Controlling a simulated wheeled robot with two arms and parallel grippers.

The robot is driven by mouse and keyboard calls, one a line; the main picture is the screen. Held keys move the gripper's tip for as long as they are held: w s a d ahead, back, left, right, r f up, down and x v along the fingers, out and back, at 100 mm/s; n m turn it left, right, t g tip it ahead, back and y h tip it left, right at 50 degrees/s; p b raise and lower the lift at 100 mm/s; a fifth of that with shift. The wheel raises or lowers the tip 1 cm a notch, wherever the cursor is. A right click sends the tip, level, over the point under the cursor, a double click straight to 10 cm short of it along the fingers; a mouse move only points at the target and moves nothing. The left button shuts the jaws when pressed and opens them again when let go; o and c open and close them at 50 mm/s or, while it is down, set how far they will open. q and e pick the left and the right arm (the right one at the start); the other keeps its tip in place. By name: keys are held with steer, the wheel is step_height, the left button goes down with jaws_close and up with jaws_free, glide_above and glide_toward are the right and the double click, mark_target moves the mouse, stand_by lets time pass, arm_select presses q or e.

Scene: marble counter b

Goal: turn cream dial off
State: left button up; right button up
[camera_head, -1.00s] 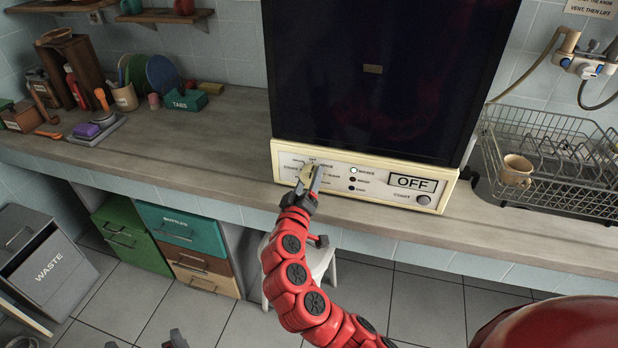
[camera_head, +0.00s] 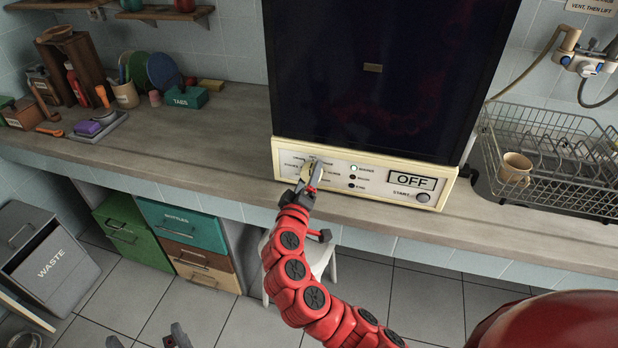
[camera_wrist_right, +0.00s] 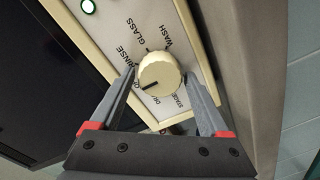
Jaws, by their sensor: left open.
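The cream dial (camera_wrist_right: 160,74) sits on the front panel of the dark-doored machine (camera_head: 385,75). In the right wrist view its dark pointer line points left and slightly down, toward a label beginning with "O" that is partly hidden by a finger. My right gripper (camera_wrist_right: 161,72) has one finger on each side of the dial, with thin gaps showing; contact is not clear. In the head view my right gripper (camera_head: 312,172) covers most of the dial. The panel display (camera_head: 412,181) reads OFF. My left gripper (camera_head: 147,341) is open and empty at the bottom edge.
A green lamp (camera_wrist_right: 88,7) is lit on the panel. A START button (camera_head: 423,197) is right of the dial. A wire dish rack (camera_head: 550,160) with a mug (camera_head: 514,168) stands to the right.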

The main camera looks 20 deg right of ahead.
steer(key=shift+o, duration=0.9)
steer(key=b+v, duration=0.1)
steer(key=v, duration=1.6)
steer(key=shift+s, duration=0.2)
steer(key=shift+a, duration=0.1)
